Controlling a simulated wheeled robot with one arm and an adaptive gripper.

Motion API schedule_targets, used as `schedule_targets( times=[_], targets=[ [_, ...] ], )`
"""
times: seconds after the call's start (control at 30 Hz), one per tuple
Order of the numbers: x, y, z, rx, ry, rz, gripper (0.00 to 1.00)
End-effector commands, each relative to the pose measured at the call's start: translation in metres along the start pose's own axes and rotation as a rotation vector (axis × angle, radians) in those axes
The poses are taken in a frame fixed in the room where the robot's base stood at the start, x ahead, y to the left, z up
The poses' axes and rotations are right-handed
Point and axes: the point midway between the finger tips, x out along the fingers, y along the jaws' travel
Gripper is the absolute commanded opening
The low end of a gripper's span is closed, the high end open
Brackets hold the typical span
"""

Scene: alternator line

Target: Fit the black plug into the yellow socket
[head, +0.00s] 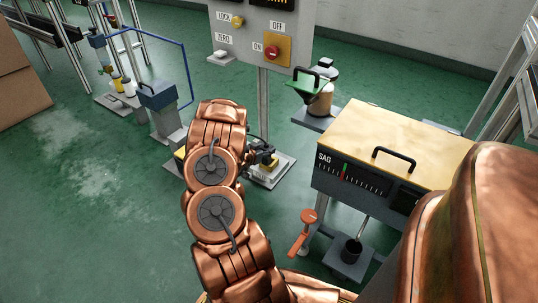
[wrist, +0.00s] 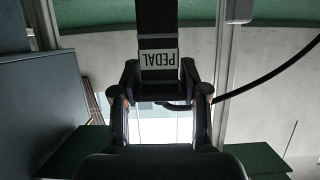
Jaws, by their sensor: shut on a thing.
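My gripper (head: 263,156) is low beside the post of the grey control panel, partly hidden by my copper arm in the head view. In the wrist view my gripper (wrist: 160,88) is shut on a black plug (wrist: 158,22), which has a white PEDAL label reading upside down. The plug is hard to make out in the head view. A small yellow part (head: 273,161) shows right by my gripper; I cannot tell whether it is the socket. Another yellow patch (head: 180,153) peeks out left of my arm. No yellow socket shows in the wrist view.
The control panel (head: 250,22) stands on a post with a pale base plate (head: 284,172). A cream-topped SAG bench (head: 390,140) is at the right, with an orange-handled tool (head: 303,232) before it. A blue-grey box (head: 158,95) stands left. Green floor (head: 80,230) is clear at lower left.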

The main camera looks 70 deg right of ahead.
Motion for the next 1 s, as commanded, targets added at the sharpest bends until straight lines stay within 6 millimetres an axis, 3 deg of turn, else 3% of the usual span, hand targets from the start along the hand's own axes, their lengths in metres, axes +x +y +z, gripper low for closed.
schedule_targets(
  times=[0.2,0.37,0.43,0.47,0.6,1.0],
  targets=[
    [0.025,-0.004,-0.007,0.001,0.001,-0.002,0.07],
    [0.03,-0.004,-0.004,0.0,0.001,-0.002,0.07],
    [0.033,-0.004,0.004,-0.001,0.001,-0.001,0.07],
    [0.034,-0.004,0.008,-0.002,0.0,-0.001,0.01],
    [0.041,-0.003,0.024,-0.002,0.001,-0.001,0.01],
    [0.041,-0.004,0.026,-0.002,0.001,-0.001,0.01]
  ],
)
